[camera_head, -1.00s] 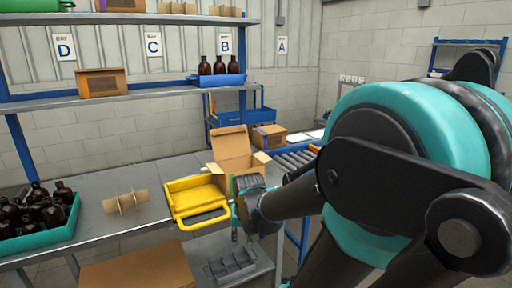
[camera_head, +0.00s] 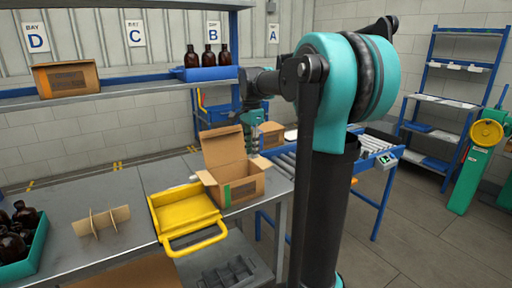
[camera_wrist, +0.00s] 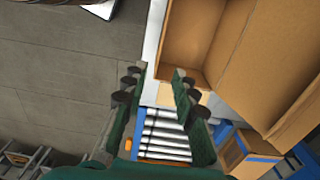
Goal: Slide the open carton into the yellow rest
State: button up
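The open carton (camera_head: 243,187) is brown cardboard, upright on the grey table, with its flap raised. It stands beside the back right end of the yellow rest (camera_head: 158,226), a shallow tray with a loop handle at its front; the carton is not in it. My gripper (camera_head: 253,138) points down at the carton's right back side, partly in front of the raised flap's edge. In the wrist view my gripper (camera_wrist: 155,92) has its two dark green fingers apart with nothing between them. The carton's walls (camera_wrist: 245,50) fill the upper right there, close to the right finger.
A cardboard divider (camera_head: 101,222) and a teal crate (camera_head: 30,250) of amber bottles stand left on the table. A roller conveyor (camera_head: 285,165) lies right of the carton, with a smaller box (camera_head: 271,134) behind. A blue tray (camera_head: 205,73) of bottles is on the shelf.

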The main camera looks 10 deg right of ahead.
aim_at(252, 198)
jog(key=shift+f, duration=0.1)
notch_tip(252, 198, down, 17)
jog(key=shift+f, duration=0.15)
dwell(0.8)
jog(key=shift+c, duration=0.4)
grip_shut()
